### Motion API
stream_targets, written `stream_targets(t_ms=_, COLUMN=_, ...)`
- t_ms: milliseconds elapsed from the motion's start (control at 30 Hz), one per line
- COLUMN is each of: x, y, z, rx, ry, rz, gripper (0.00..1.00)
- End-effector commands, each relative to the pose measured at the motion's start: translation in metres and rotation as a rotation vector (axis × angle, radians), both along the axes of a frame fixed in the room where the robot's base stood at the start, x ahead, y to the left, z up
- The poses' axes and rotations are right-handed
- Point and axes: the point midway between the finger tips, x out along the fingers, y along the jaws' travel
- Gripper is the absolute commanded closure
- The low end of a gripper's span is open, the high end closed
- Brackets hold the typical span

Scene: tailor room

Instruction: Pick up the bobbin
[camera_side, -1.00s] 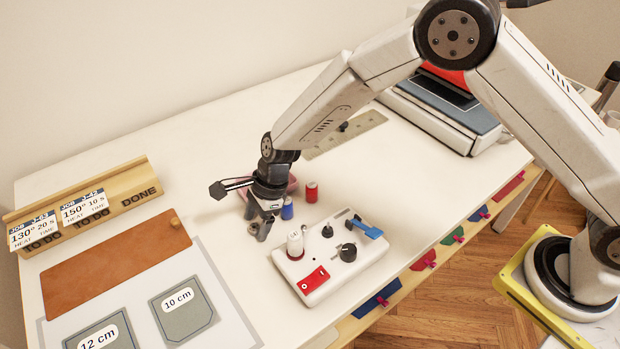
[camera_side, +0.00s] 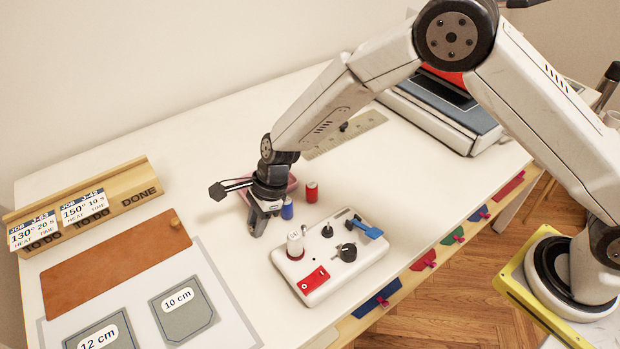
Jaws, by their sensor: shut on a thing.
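My gripper (camera_side: 258,229) points down at the white table, left of the white winding device. Its jaws are shut on the small grey bobbin. The fingers hide nearly all of the bobbin, low at the table surface. I cannot tell whether it still touches the table.
The white device (camera_side: 318,287) with a white spool (camera_side: 295,244), knobs and a red switch stands close to the right. A blue spool (camera_side: 287,209), a red spool (camera_side: 311,192) and a pink tray (camera_side: 293,184) are close behind. A brown mat (camera_side: 115,262) lies left.

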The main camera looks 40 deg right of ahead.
Motion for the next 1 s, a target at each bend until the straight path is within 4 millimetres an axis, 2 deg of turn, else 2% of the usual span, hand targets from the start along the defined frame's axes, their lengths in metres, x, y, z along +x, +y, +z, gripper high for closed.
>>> stream_targets(t_ms=267, x=0.000, y=0.000, z=0.004, rx=0.000, ry=-0.001, rz=0.000, gripper=1.00)
stream_targets(t_ms=567, x=0.001, y=0.000, z=0.030, rx=0.002, ry=-0.003, rz=0.000, gripper=1.00)
stream_targets(t_ms=1000, x=-0.035, y=-0.018, z=0.079, rx=0.001, ry=-0.002, rz=0.000, gripper=1.00)
